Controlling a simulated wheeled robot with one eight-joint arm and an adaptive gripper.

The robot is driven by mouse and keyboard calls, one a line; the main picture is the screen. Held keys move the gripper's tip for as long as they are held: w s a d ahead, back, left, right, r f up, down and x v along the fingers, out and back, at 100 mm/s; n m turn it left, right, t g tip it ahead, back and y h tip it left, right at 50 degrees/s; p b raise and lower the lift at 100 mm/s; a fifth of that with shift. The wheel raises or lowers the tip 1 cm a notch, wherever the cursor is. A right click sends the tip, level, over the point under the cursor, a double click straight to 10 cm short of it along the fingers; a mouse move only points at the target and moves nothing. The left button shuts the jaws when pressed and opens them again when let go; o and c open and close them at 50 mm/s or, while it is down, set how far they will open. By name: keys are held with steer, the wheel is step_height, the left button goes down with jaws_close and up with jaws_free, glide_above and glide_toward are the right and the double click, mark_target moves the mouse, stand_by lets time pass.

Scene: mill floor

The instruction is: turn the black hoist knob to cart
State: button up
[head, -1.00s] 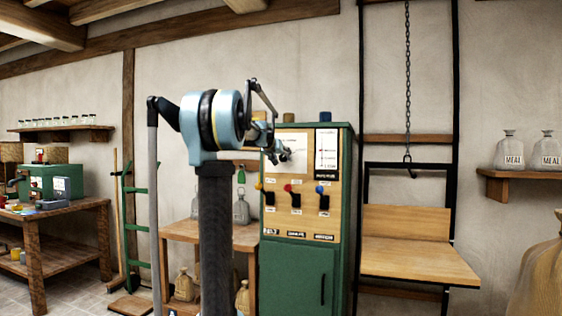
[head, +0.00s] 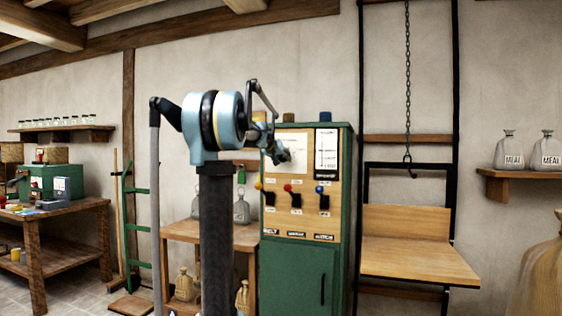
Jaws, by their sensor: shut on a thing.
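The green control cabinet (head: 345,200) stands against the wall with a wooden front panel. My gripper (head: 285,156) is at the upper left of this panel, against a pale plate (head: 292,138). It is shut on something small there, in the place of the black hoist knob. The knob itself is hidden by the fingers, so its pointing direction cannot be read. The hoist (head: 409,215) to the right has a black frame and a wooden platform.
Levers with yellow, red and blue balls (head: 320,189) sit just below my gripper. A white scale card (head: 326,148) is to its right. A wooden table (head: 185,232) stands left of the cabinet. A chain (head: 407,80) hangs above the hoist platform.

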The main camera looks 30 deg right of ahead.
steer(key=n, duration=0.1)
steer(key=n+g+h, duration=0.1)
steer(key=n, duration=0.1)
steer(key=shift+w+a, duration=0.2)
steer(key=shift+w, duration=0.05)
steer(key=shift+f+n+g+h, duration=0.1)
steer(key=shift+n+g+h, duration=0.2)
steer(key=shift+n+h, duration=0.65)
steer(key=shift+a+n, duration=0.1)
steer(key=shift+n, duration=0.15)
steer(key=o, duration=1)
steer(key=shift+w+f, duration=0.1)
steer(key=shift+w, duration=0.05)
steer(key=shift+o, duration=0.2)
steer(key=v, duration=1.2)
